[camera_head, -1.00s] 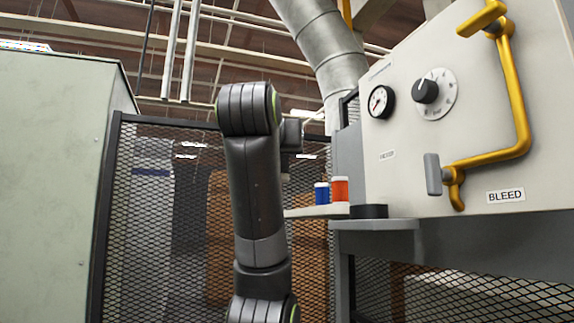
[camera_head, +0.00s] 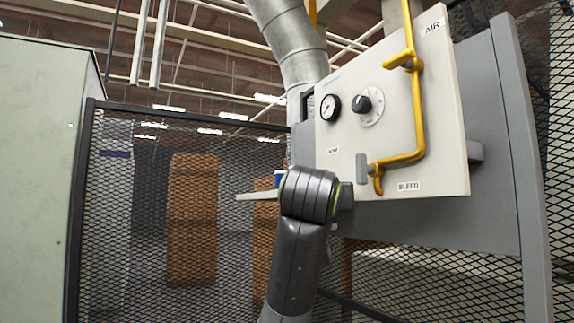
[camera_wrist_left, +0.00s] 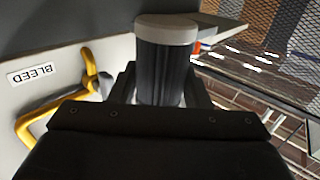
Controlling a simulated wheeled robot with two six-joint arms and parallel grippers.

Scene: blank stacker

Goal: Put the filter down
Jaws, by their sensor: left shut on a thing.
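The filter (camera_wrist_left: 160,70) is a dark ribbed cylinder with a pale grey end cap. In the left wrist view it stands between the fingers of my left gripper (camera_wrist_left: 160,95), which is shut on it. The cap end points away from the gripper, close to a pale ledge (camera_wrist_left: 228,32); I cannot tell whether they touch. In the head view my left wrist covers the filter and most of the gripper, just below the lower left of the panel. My right gripper is in neither view.
A pale panel (camera_head: 440,160) carries a gauge (camera_head: 330,109), a knob (camera_head: 365,104), a yellow pipe (camera_head: 417,110) and a BLEED label (camera_head: 408,186). A thin shelf (camera_head: 254,196) sticks out left of my wrist, with a blue container (camera_head: 280,178) partly hidden. A mesh fence (camera_head: 130,220) stands behind.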

